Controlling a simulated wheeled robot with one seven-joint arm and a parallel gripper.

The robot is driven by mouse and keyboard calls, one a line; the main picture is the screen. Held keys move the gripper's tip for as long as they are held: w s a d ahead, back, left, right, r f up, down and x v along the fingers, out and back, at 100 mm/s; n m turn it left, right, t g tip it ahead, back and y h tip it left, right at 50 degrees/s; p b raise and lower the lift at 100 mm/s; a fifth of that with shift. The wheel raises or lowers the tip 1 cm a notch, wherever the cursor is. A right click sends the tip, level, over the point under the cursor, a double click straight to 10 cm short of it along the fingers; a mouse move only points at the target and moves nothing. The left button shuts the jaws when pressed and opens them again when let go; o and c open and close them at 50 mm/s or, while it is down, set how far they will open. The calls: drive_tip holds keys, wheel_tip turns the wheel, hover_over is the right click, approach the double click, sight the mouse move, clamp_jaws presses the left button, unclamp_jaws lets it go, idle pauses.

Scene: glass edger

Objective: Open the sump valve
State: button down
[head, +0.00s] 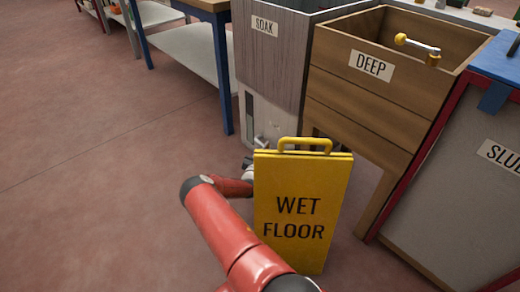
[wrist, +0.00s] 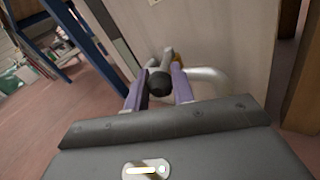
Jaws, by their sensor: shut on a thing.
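The sump valve is low on the front of the tub labelled SOAK (head: 268,70). In the wrist view its grey lever (wrist: 154,60) ends in a black knob (wrist: 159,83), with a pale curved pipe (wrist: 210,77) to the right. My gripper (wrist: 158,88) has its two purple fingers on either side of the knob and is shut on the lever's end. In the head view my gripper (head: 250,166) is mostly hidden behind the yellow sign, and only a small pale part of the valve (head: 261,142) shows.
A yellow WET FLOOR sign (head: 301,205) stands close beside my forearm, in front of the valve. The wooden DEEP tub (head: 350,100) and a grey, red-edged cabinet (head: 465,185) stand to the right. A blue-legged bench (head: 222,75) is at the left. The floor at left is clear.

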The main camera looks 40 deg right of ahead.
drive_tip(key=c, duration=1.2)
unclamp_jaws()
drive_tip(key=p+v, duration=0.1)
drive_tip(key=v, duration=0.6)
drive_tip(key=shift+s+a, duration=0.25)
drive_tip(key=shift+s, duration=0.05)
